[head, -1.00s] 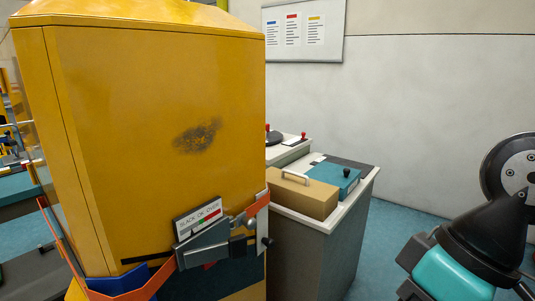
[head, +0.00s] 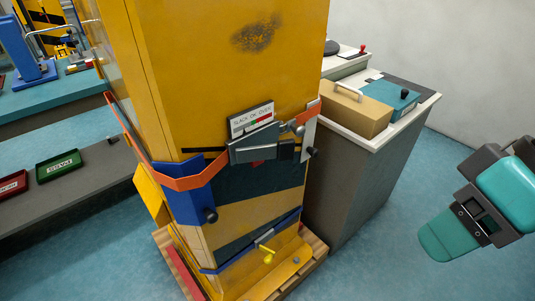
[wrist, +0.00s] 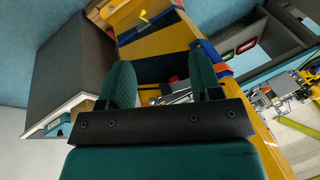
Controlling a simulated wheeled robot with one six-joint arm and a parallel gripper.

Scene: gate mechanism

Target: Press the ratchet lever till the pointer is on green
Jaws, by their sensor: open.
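The grey ratchet (head: 255,143) sits on an orange strap (head: 182,183) around the tall yellow cabinet (head: 225,75). Its gauge plate (head: 251,117), lettered SLACK OK OVER, stands above it with small green and red marks. The pointer is too small to make out. The grey lever appears to lie along the ratchet body; I cannot tell its exact angle. In the wrist view my gripper (wrist: 162,82) has its two teal fingers apart, with nothing held. Part of the ratchet (wrist: 177,97) shows between them, partly hidden by the gripper body. In the head view my arm is far right, apart from the cabinet.
A grey cabinet (head: 365,185) with a tan box (head: 355,112) and a teal box (head: 392,98) stands right of the yellow one. A low bench (head: 75,185) with green (head: 58,166) and red (head: 12,186) trays is at left. Blue floor is clear at right.

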